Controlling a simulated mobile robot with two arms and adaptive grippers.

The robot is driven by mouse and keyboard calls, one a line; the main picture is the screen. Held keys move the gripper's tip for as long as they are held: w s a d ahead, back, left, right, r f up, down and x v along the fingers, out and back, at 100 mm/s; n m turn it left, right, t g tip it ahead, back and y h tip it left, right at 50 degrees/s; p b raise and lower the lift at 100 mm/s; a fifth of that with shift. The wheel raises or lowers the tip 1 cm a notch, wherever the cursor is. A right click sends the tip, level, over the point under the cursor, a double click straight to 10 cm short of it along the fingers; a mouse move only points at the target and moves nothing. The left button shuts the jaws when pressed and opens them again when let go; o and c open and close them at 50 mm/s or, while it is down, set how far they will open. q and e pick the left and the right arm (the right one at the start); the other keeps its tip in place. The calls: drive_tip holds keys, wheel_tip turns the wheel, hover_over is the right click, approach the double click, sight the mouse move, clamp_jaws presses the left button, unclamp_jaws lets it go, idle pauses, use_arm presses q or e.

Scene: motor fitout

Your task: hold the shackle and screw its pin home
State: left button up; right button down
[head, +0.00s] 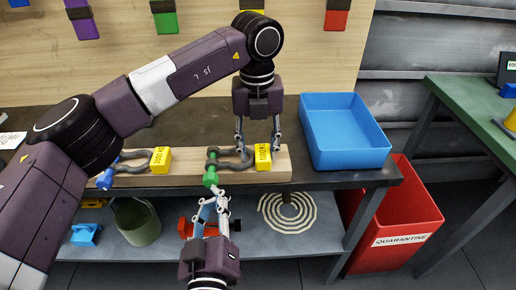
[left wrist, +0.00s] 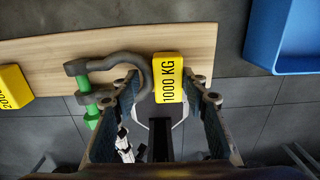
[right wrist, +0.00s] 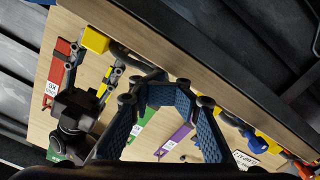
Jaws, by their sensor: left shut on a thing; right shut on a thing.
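The grey shackle (head: 232,157) with the green pin (head: 210,176) lies on the wooden board at its right end, beside a yellow 1000 KG block (head: 263,157). In the left wrist view the shackle's bow (left wrist: 128,60) reaches between my fingers, next to the block (left wrist: 168,78). My right gripper (head: 220,197) comes from the front, shut at the pin's green head. The pin (left wrist: 92,112) passes through the shackle's ends; its thread is hidden.
A second shackle with a blue pin (head: 105,178) and a yellow block (head: 160,160) lies on the board to the left. A blue bin (head: 345,130) stands right of the board. A red quarantine bin (head: 405,220) is on the floor. The lower shelf holds a bucket (head: 137,222) and coiled rope (head: 287,212).

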drive_tip(key=shift+a+f, duration=0.1)
drive_tip(key=shift+a, duration=0.25)
idle(0.3)
drive_tip(key=shift+f, duration=0.15)
drive_tip(key=s, duration=0.6)
drive_tip(key=shift+f, duration=0.25)
drive_tip(key=c, duration=2.6)
unclamp_jaws()
drive_tip(key=shift+d, duration=0.1)
drive_tip(key=shift+c, duration=0.2)
drive_tip(key=shift+s+d+r, duration=0.2)
drive_tip(key=shift+s+d, duration=0.05)
drive_tip(key=shift+d, duration=0.3)
drive_tip(key=shift+s+d+r, duration=0.2)
drive_tip(key=shift+s+d, duration=0.05)
drive_tip(key=shift+d, duration=0.25)
clamp_jaws()
drive_tip(key=w, duration=0.7)
